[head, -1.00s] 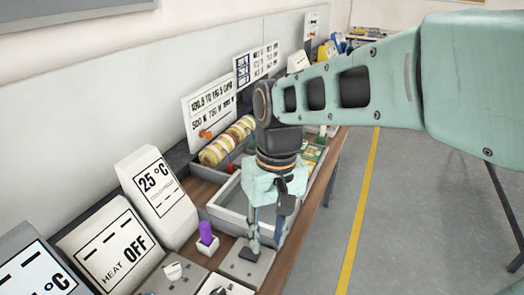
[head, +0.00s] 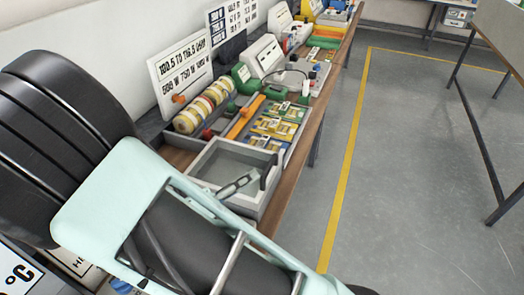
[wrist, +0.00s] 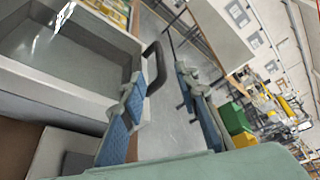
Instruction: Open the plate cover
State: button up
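A grey open-topped box (head: 196,162) with a glassy inside, which may be the plate cover, sits near the bench edge. A curved black handle (head: 268,170) stands at its right side. In the wrist view the box (wrist: 60,95) fills the left, with the handle (wrist: 152,64) at its near corner. My gripper (wrist: 160,78) is open, with its blue-padded fingers around or just short of the handle; I cannot tell which.
Behind the box are tape rolls (head: 204,105), an orange bar (head: 245,116) and yellow parts trays (head: 276,125). Signs stand along the wall. The grey floor (head: 400,170) to the right of the bench is clear. My arm covers the lower-left head view.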

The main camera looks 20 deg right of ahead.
aim_at(270, 163)
jog(key=x, duration=1)
jog(key=shift+w+d+f, duration=0.15)
jog(key=shift+w+d, duration=0.05)
jog(key=shift+d, duration=0.05)
grip_shut()
